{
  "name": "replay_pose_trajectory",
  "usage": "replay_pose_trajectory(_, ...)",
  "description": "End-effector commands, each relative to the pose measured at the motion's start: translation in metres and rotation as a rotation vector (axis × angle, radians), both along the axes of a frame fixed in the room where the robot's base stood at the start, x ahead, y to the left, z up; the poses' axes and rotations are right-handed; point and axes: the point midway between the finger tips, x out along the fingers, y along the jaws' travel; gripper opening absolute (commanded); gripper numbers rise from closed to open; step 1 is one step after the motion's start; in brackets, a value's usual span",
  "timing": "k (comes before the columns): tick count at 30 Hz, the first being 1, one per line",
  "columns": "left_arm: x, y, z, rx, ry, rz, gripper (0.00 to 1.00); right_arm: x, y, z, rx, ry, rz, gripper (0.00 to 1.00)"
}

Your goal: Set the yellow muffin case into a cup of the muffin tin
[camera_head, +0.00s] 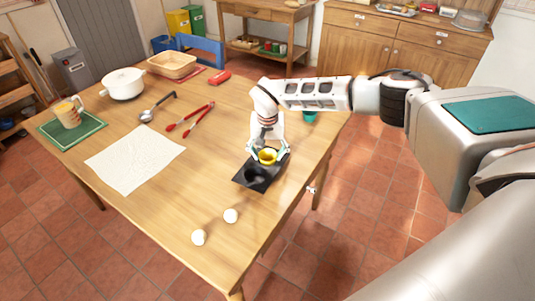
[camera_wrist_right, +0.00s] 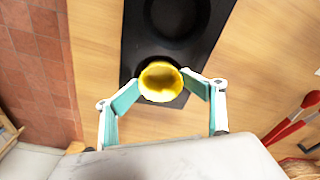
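The yellow muffin case (camera_head: 267,157) is at the far cup of the black muffin tin (camera_head: 243,181), near the table's right edge. My right gripper (camera_head: 267,153) has its fingers on either side of the case. In the right wrist view, the teal fingertips (camera_wrist_right: 160,86) meet the sides of the yellow case (camera_wrist_right: 160,95). A dark cup rim of the tin (camera_wrist_right: 203,50) shows just behind the case; I cannot tell whether its base rests in the cup. The tin's other visible cup is empty. My left gripper is out of view.
Two eggs (camera_head: 231,215) lie in front of the tin. Bare wood surrounds the tin's left side.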

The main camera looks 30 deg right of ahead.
Motion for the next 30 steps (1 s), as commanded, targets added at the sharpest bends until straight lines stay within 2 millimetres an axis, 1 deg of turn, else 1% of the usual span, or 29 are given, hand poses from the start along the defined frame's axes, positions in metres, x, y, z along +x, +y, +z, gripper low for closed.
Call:
replay_pose_trajectory(4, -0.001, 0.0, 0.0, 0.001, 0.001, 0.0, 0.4, -0.001, -0.001, 0.0, -0.001, 0.002, -0.001, 0.6)
replay_pose_trajectory(8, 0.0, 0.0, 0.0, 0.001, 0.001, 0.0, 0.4, 0.0, -0.001, 0.012, -0.001, -0.002, -0.001, 0.6)
replay_pose_trajectory(11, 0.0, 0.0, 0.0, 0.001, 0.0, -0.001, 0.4, -0.002, 0.001, 0.029, -0.001, -0.004, -0.001, 0.6)
replay_pose_trajectory(18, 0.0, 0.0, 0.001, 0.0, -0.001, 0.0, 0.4, -0.007, 0.004, 0.079, -0.001, -0.003, 0.0, 0.6)
replay_pose_trajectory(21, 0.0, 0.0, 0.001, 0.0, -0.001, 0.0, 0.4, -0.009, 0.005, 0.095, -0.001, -0.003, 0.0, 0.6)
replay_pose_trajectory(25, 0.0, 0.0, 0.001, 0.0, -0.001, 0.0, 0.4, -0.011, 0.007, 0.111, 0.0, -0.001, 0.0, 0.6)
replay_pose_trajectory(30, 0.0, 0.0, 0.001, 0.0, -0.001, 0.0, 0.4, -0.013, 0.007, 0.119, 0.0, 0.0, 0.0, 0.6)
